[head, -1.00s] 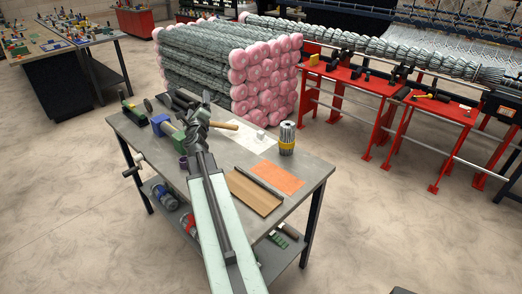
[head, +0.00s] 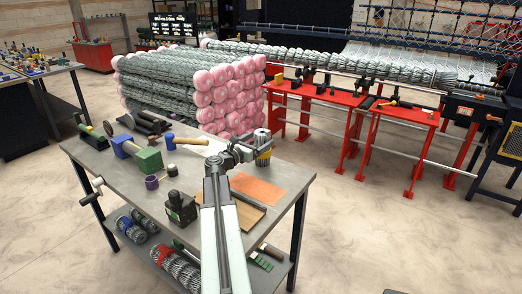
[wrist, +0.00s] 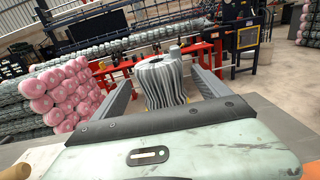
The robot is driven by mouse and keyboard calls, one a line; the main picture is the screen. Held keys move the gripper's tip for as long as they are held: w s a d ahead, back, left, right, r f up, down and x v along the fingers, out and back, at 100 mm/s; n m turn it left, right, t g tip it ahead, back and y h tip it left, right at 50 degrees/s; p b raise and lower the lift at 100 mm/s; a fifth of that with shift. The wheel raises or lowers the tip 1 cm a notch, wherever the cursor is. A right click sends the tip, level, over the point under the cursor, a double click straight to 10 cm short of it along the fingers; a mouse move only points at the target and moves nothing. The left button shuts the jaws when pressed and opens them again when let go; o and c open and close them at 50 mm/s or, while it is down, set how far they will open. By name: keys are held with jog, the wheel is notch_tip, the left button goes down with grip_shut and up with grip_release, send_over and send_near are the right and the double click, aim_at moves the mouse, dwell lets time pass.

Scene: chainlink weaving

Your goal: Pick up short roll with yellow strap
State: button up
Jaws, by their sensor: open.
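The short roll (head: 263,138) stands upright at the back right of the grey workbench, with its yellow strap (head: 264,161) low on it. My gripper (head: 256,150) is at the roll and partly hides it in the head view. In the wrist view the grey ribbed roll (wrist: 160,78) stands between my two open fingers, with gaps on both sides. Its lower part is hidden behind my gripper's body there, with only a little yellow showing.
The workbench (head: 95,160) also holds a blue-headed mallet (head: 170,141), a green vise (head: 148,159), a dark block (head: 180,207) and an orange sheet (head: 258,188). Pink-ended mesh rolls (head: 215,95) are stacked behind. Red stands (head: 315,93) are at the right.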

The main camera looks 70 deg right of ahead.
jog(key=x, duration=0.5)
jog(key=shift+s+d+r, duration=0.1)
jog(key=shift+s+d, duration=0.05)
jog(key=shift+d, duration=0.05)
grip_shut()
jog(key=shift+r, duration=0.1)
